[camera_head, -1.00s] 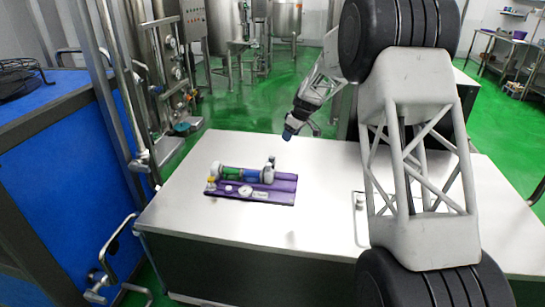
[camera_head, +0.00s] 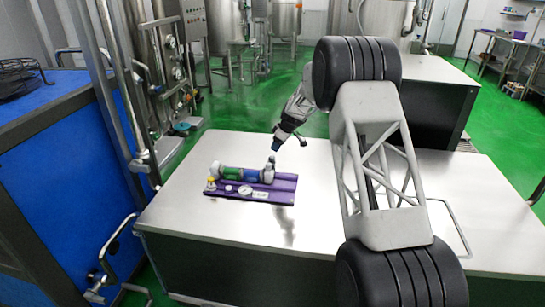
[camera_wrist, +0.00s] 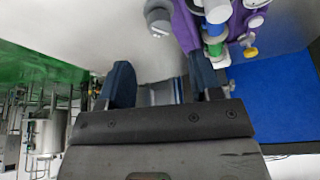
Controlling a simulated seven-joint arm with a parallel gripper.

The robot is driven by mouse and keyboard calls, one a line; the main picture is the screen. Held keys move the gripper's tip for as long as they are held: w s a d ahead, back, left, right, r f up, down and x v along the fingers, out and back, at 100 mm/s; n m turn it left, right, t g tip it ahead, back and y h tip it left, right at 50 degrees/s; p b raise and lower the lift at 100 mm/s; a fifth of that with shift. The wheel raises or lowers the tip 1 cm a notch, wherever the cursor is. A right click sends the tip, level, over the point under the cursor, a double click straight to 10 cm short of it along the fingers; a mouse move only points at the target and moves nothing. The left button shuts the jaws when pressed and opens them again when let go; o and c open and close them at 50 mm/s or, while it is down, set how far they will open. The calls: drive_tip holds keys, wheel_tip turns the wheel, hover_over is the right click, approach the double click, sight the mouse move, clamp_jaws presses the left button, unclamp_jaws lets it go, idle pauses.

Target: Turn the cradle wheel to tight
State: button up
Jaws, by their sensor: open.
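A purple board (camera_head: 284,190) lies on the steel table and carries a horizontal tube (camera_head: 233,174) with green and blue bands. A grey round part (camera_head: 268,175), which looks like the cradle wheel, is at the tube's right end, with a small upright piece above it. In the wrist view a grey round part (camera_wrist: 158,17) shows near the top, beside the purple board (camera_wrist: 184,28). My gripper (camera_head: 276,147) is above the table, just behind and above the wheel end, apart from it. The wheel's setting cannot be read.
Gauges and a yellow-topped fitting (camera_head: 211,184) sit on the board's front and left. The steel table (camera_head: 200,222) is bare around the board. A blue panel (camera_head: 75,150) and pipes stand to the left. Tanks (camera_head: 228,20) stand behind on the green floor.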

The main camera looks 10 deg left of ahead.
sight(272, 156)
drive_tip(key=shift+x, duration=3.9)
drive_tip(key=shift+c, duration=0.4)
drive_tip(key=c, duration=0.9)
drive_tip(key=shift+o, duration=0.2)
